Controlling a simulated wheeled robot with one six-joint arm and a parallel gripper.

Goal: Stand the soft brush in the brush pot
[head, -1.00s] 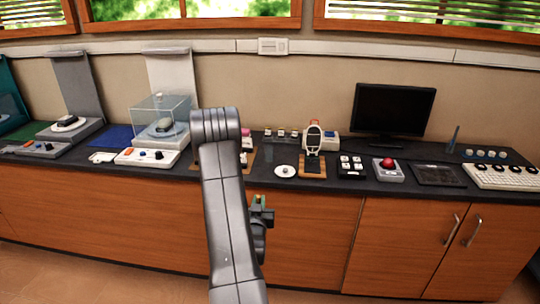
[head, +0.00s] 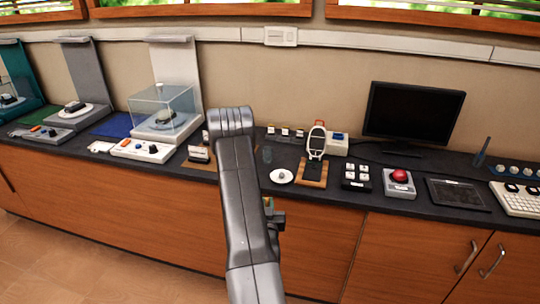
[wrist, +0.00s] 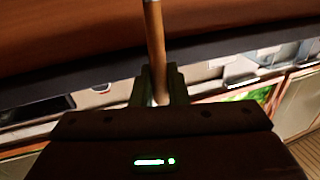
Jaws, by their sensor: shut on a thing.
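My gripper (wrist: 162,85) is shut on a slim wooden handle, which I take to be the soft brush (wrist: 154,45). In the wrist view the handle runs up from between the fingers to the top edge; its bristles are not visible. In the head view my gripper (head: 272,217) is partly behind my arm, in front of the counter's wooden face and below its top, and the brush cannot be made out there.
A white round dish (head: 281,176), a wooden stand with a white device (head: 316,142), a button box (head: 356,174) and a red button (head: 399,176) are right of the cup. A glass case (head: 163,108) stands left. The counter's front edge lies between my gripper and these.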

